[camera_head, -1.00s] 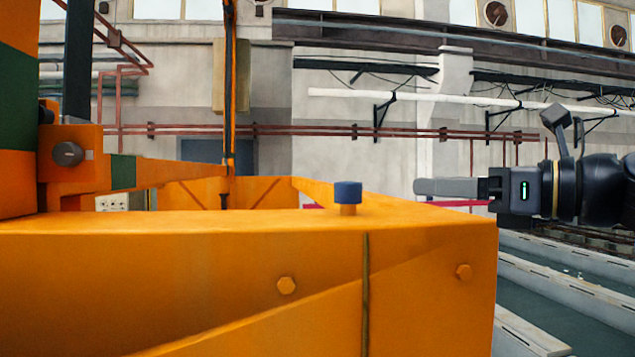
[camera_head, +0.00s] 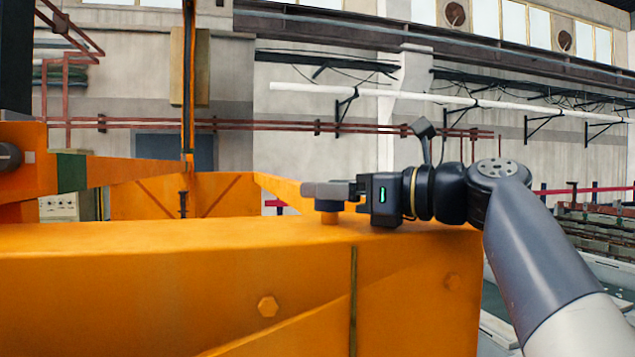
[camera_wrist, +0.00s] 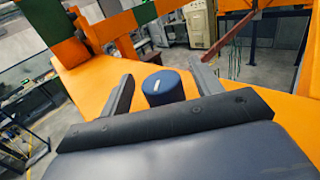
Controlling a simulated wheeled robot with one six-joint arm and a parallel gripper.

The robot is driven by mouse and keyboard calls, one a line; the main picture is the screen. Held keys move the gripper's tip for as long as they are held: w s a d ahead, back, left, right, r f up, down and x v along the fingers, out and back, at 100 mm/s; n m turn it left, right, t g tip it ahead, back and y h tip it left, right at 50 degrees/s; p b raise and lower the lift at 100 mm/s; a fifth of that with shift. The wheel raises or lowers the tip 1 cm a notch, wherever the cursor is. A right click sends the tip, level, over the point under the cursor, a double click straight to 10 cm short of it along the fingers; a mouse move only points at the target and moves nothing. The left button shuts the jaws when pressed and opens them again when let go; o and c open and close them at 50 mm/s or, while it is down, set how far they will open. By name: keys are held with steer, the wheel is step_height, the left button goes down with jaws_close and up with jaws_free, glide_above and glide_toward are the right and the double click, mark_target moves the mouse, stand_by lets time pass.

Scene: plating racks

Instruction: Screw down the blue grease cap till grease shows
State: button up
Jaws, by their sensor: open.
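The blue grease cap (camera_wrist: 163,92) stands upright on the orange beam (camera_wrist: 90,75), with a short white mark on its top. In the wrist view it lies between the two open fingers of my gripper (camera_wrist: 161,72), with a gap visible on each side. In the head view my gripper (camera_head: 312,190) reaches in from the right at cap height. Its fingers hide the upper part of the cap (camera_head: 330,206), and a short orange neck (camera_head: 330,219) shows below. I see no grease around the cap.
The orange beam (camera_head: 180,270) fills the lower head view, with a bolt head (camera_head: 267,306) on its side. An orange frame with an upright rod (camera_head: 188,90) stands behind. Pale-edged tanks lie at the lower right. The beam top around the cap is clear.

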steer(key=shift+x, duration=1.3)
